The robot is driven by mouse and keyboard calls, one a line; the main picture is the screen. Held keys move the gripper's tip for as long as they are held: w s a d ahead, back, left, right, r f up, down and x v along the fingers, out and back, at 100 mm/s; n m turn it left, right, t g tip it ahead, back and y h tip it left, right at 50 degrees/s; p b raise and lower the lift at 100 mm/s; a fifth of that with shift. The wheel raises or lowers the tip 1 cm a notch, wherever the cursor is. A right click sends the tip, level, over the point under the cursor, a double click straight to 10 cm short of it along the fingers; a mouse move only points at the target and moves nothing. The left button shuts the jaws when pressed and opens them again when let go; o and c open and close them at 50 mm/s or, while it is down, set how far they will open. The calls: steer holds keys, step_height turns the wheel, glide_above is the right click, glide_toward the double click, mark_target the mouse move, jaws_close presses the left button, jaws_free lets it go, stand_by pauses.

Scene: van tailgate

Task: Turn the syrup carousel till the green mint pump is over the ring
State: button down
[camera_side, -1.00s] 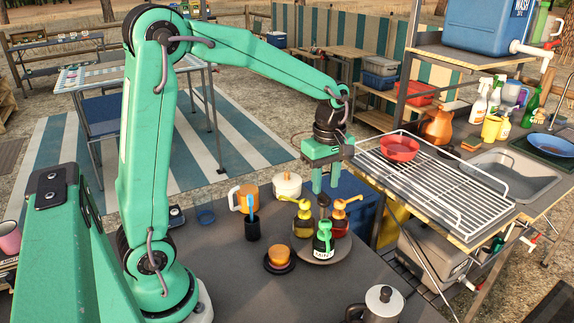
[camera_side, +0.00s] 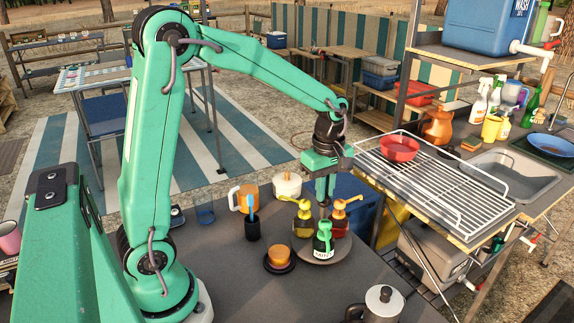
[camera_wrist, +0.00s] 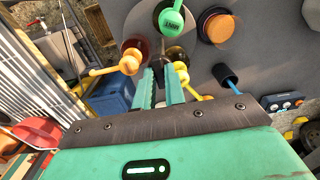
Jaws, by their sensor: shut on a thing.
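The syrup carousel (camera_side: 318,258) is a round grey plate on the dark tabletop. The green mint pump (camera_side: 323,238) stands at its front edge in the side view and at the top of the wrist view (camera_wrist: 171,20). A yellow pump (camera_side: 304,222) stands left and an orange-topped red pump (camera_side: 341,222) right. I cannot make out the ring.
An orange lidded item on a dark saucer (camera_side: 270,266), a black cup with a blue stick (camera_side: 252,231), an orange mug (camera_side: 236,199) and a white pot (camera_side: 287,186) stand left of the carousel. A metal kettle (camera_side: 382,303) stands at the front right. The table between is clear.

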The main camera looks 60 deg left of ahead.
steer(key=shift+m, duration=0.5)
steer(key=m, duration=1)
steer(key=shift+m, duration=0.4)
steer(key=c, duration=1.5)
jaws_free()
steer(key=shift+o, duration=0.2)
steer(key=shift+r, duration=0.1)
steer(key=shift+r, duration=3.85)
